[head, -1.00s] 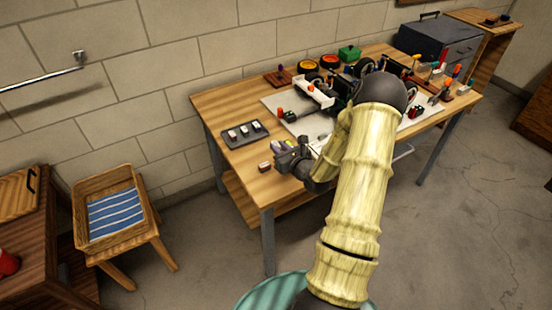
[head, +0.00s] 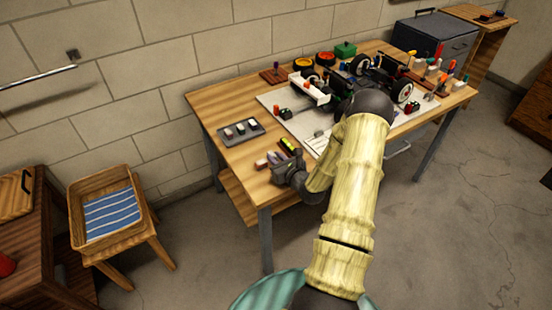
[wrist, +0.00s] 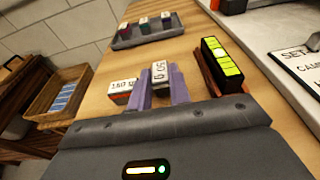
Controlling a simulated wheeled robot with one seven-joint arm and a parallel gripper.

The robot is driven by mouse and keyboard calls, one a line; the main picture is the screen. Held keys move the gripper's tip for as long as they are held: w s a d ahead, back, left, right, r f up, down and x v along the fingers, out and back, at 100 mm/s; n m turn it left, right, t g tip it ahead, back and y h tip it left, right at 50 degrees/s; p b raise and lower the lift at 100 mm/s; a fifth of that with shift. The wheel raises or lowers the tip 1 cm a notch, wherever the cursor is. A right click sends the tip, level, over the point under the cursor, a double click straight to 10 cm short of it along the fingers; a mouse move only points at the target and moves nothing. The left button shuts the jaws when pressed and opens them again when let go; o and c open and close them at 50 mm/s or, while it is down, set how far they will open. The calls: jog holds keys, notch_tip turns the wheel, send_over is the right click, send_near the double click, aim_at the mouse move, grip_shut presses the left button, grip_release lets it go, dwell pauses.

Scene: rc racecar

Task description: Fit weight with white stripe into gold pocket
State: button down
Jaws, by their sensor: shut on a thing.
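My gripper (wrist: 162,88) has its two purple fingers shut on a small weight (wrist: 160,72) with a pale, lettered face, in the wrist view. I cannot make out a white stripe on it. A second weight (wrist: 122,88), white above with a reddish base, stands on the table just left of the fingers. In the head view my gripper (head: 278,167) is at the table's front left, beside that weight (head: 261,164). The RC car (head: 372,78) sits on the table further right, partly behind my arm. I cannot make out the gold pocket.
A grey tray (head: 258,131) with several weights lies behind my gripper; it also shows in the wrist view (wrist: 122,42). A yellow-green block in a brown holder (wrist: 222,62) stands close on the right. A pale board (wrist: 270,58) lies beyond it. Bare wood (wrist: 185,45) lies between.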

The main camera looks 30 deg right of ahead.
jog(key=shift+s+f+b, duration=0.1)
jog(key=shift+f+b, duration=0.2)
jog(key=shift+f, duration=0.1)
jog(key=shift+s+a+f, duration=0.1)
jog(key=shift+s+f, duration=0.1)
jog(key=shift+f, duration=0.1)
jog(key=c, duration=1.6)
grip_release()
jog(key=shift+f, duration=0.1)
jog(key=shift+r, duration=0.25)
jog(key=v, duration=0.7)
jog(key=r+v, duration=0.1)
jog(key=v, duration=0.3)
jog(key=shift+s+r, duration=0.1)
jog(key=shift+s, duration=0.1)
